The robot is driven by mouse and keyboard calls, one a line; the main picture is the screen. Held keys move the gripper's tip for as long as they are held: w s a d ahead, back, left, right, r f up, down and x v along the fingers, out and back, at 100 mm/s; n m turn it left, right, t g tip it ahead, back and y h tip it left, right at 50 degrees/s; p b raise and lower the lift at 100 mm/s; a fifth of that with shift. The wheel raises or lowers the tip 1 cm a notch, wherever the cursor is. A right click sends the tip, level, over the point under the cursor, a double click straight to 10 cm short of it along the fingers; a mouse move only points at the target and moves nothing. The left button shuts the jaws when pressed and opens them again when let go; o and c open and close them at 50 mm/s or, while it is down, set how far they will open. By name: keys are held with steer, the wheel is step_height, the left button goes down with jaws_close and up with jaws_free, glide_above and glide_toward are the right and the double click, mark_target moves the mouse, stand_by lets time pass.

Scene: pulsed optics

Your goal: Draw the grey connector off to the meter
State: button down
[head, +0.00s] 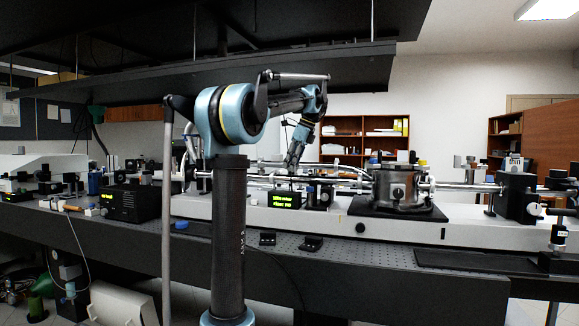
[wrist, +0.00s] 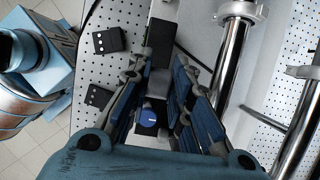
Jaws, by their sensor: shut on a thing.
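A dark box top, likely the meter (wrist: 161,40), lies just beyond the fingertips.
A second black display box (head: 129,203) stands to the left. Two small black blocks (head: 267,239) (head: 311,243) lie on the perforated bench. A long white rail unit (head: 340,208) with metal tubes runs behind. A round dark chamber (head: 398,187) stands to the right.

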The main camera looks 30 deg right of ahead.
glide_above(291, 192)
steer(key=shift+w+d+f, duration=0.1)
steer(key=shift+w+f, duration=0.05)
steer(key=shift+f, duration=1.25)
steer(key=shift+w+d+f, duration=0.1)
steer(key=shift+f, duration=1.25)
steer(key=shift+f, duration=1)
steer(key=shift+s+f, duration=0.1)
steer(key=shift+f, duration=0.05)
steer(key=c, duration=1.4)
jaws_free()
steer(key=shift+o, duration=0.2)
steer(key=w+v, duration=0.1)
steer(key=v, duration=1.4)
steer(key=shift+a+r, duration=0.35)
steer(key=shift+r, duration=0.25)
